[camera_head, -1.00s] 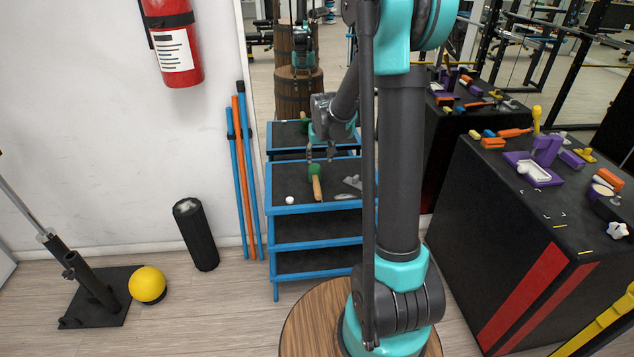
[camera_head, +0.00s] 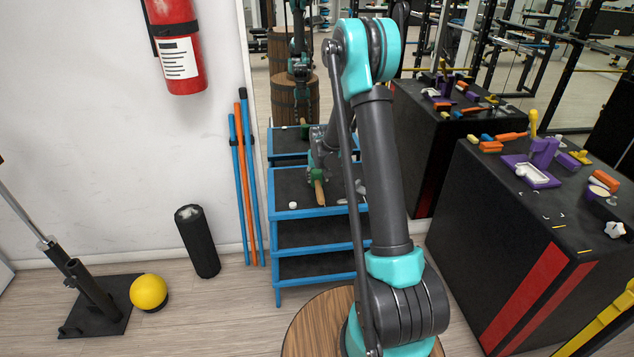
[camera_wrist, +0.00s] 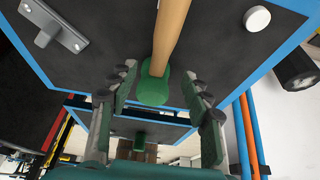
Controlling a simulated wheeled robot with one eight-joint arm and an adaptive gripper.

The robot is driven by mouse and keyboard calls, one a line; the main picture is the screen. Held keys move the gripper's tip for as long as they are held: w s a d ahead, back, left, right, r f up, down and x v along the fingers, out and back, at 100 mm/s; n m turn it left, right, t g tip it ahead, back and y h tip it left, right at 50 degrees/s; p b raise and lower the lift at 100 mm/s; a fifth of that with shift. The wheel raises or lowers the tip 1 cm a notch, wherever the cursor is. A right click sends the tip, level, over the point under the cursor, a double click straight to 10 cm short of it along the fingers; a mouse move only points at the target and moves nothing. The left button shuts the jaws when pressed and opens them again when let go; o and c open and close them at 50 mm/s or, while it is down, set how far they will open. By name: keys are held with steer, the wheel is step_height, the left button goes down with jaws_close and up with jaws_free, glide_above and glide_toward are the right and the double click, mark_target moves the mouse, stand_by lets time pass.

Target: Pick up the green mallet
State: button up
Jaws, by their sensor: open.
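The green mallet has a green head (camera_wrist: 152,92) and a pale wooden handle (camera_wrist: 172,32). It lies on the black top of a blue-edged rack (camera_head: 284,181); its handle (camera_head: 319,193) points toward the front in the head view. My gripper (camera_wrist: 160,80) is open and empty, with its fingers on either side of the mallet's head in the wrist view. Gaps show between both fingers and the head. In the head view my gripper (camera_head: 318,164) is down close over the mallet, partly hiding the head.
A white puck (camera_head: 293,206) lies left of the mallet, and a grey metal part (camera_wrist: 58,28) lies on its other side. A mirror stands behind the rack. Blue and orange poles (camera_head: 247,180) lean left of it. A black box (camera_head: 500,240) with small objects stands right.

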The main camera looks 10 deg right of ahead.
mark_target(318, 182)
steer(key=shift+x, duration=3.4)
steer(key=shift+w+d, duration=0.1)
steer(key=shift+r, duration=0.1)
steer(key=shift+c, duration=0.2)
jaws_close()
